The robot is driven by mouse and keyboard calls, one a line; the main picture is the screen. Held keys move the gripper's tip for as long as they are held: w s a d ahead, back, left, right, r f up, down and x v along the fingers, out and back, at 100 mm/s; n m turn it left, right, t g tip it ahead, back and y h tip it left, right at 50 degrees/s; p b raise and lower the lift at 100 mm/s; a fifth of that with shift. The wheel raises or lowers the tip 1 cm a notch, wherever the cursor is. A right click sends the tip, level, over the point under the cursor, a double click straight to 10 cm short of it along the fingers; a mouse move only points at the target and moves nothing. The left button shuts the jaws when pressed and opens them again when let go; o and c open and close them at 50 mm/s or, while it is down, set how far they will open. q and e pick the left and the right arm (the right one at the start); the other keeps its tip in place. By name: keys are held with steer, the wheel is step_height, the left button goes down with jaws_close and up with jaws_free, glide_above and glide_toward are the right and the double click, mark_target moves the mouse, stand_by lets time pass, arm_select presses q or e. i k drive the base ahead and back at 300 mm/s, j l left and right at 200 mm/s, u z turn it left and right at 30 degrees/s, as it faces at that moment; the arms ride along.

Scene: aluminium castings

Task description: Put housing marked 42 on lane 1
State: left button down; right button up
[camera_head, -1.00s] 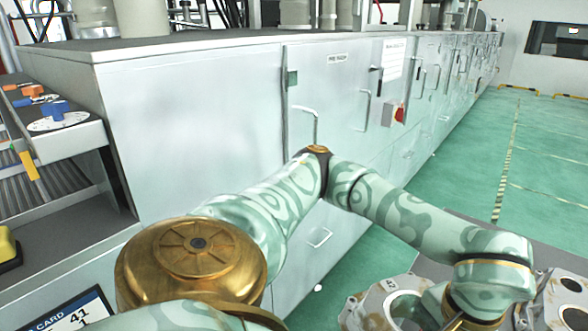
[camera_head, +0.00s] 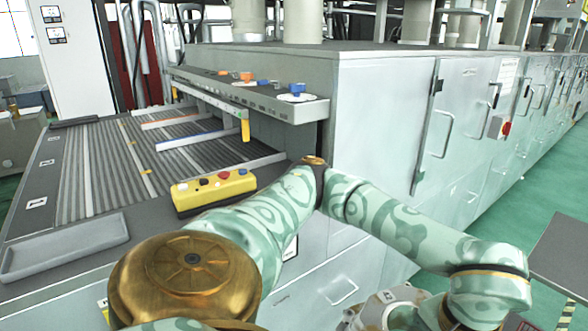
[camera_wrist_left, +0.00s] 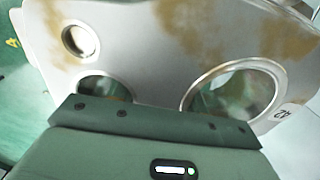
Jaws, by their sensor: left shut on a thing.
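My left gripper (camera_wrist_left: 155,122) is shut on a grey cast housing (camera_wrist_left: 140,42) with round openings and brownish stains. A small tag on the housing, turned in the left wrist view, seems to read 42. In the head view only part of this housing (camera_head: 385,308) shows at the bottom edge, beside my left wrist; the jaws are hidden there. The ribbed conveyor bed (camera_head: 95,170) lies at the left, split into lanes by rails. White lane plates (camera_head: 36,202) stand along its near left edge; their numbers are too small to read. My right gripper is not in view.
A yellow button box (camera_head: 214,190) sits at the bed's right edge. A grey tray (camera_head: 65,248) lies at its front. A shelf with knobs (camera_head: 250,92) overhangs the bed's right side. A long cabinet (camera_head: 390,125) stands at the right. A dark table top (camera_head: 565,250) shows far right.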

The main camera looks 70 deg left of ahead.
mark_target(158, 171)
steer(key=u, duration=1.7)
